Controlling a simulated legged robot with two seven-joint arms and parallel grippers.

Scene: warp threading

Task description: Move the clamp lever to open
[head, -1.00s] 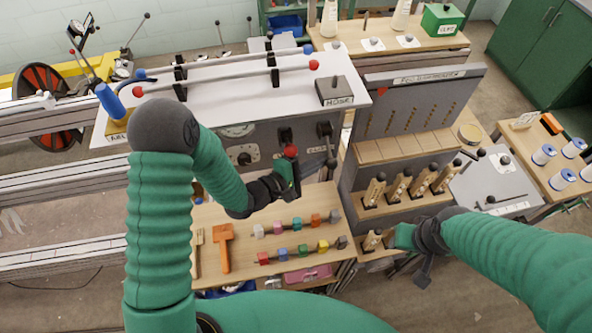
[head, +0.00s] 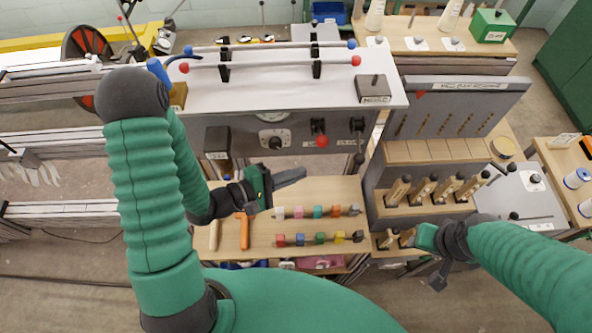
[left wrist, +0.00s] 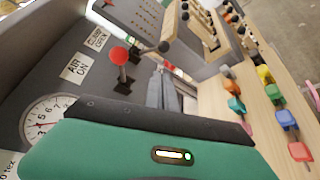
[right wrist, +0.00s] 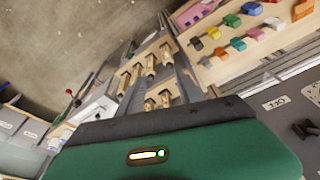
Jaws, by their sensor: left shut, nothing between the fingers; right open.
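The clamp lever (head: 358,141) is on the front of the grey machine panel. Its dark arm hangs down from its mount. In the left wrist view its black knob (left wrist: 163,47) sticks out beside the CLAMP OPEN label (left wrist: 98,38). To its left is the red-knobbed air lever (head: 321,141), beside an AIR ON label (left wrist: 77,69). My left gripper (head: 303,173) is shut and empty, below and left of both levers, apart from them. My right gripper (head: 438,282) is open and empty at the lower right, by the wooden-handled tools.
A wooden shelf with several coloured blocks (head: 319,238) on rods lies below the panel. A grey slotted board (head: 455,108) and wooden-handled tools (head: 422,188) stand to the right. Two rods with red and blue ball ends (head: 272,65) cross the white top.

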